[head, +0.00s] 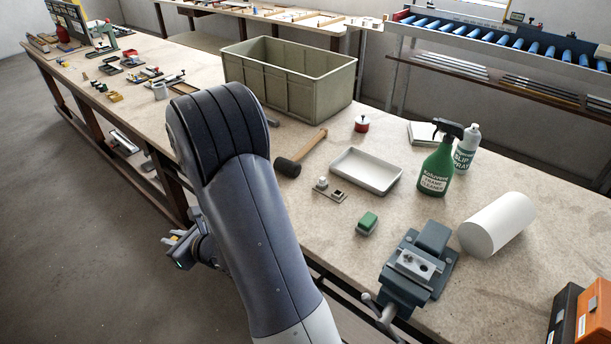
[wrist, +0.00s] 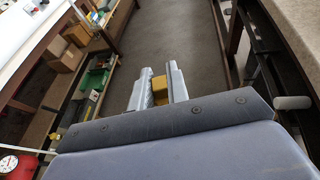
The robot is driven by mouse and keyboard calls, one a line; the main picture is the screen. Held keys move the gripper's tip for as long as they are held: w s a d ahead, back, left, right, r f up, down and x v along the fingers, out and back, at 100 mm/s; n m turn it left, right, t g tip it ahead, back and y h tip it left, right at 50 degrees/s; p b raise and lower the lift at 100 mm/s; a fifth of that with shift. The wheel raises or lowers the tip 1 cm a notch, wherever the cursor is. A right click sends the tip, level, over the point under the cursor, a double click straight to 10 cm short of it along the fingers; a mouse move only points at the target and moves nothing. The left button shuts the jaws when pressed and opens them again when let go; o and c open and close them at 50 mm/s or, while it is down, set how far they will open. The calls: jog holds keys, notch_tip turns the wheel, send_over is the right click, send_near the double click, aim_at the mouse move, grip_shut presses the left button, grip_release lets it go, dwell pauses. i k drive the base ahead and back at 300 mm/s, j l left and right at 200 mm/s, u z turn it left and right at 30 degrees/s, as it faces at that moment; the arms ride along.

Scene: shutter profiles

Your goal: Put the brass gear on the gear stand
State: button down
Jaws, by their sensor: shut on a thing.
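My gripper (wrist: 160,75) shows in the wrist view with two pale fingers shut on a brass-yellow piece, the brass gear (wrist: 159,90). Only part of the gear shows and I cannot make out teeth. In the head view my gripper (head: 176,245) is left of my arm, off the bench's front edge and over the floor, with a small bit of yellow at it. I cannot tell for sure which thing is the gear stand. A small grey plate with a pale knob and a dark square (head: 330,190) lies on the bench, left of the tray.
The bench holds a green-grey bin (head: 290,85), a mallet (head: 300,155), a pale tray (head: 366,172), a green-topped block (head: 367,223), a vise (head: 418,272) with a holed metal block, a green spray bottle (head: 436,165) and a white roll (head: 495,225). My arm hides part of the bench.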

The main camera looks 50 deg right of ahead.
aim_at(337, 196)
jog(key=i+j, duration=0.1)
jog(key=i, duration=0.45)
jog(key=i+j+z, duration=0.1)
jog(key=i, duration=0.45)
jog(key=i+z, duration=0.1)
jog(key=z, duration=2.25)
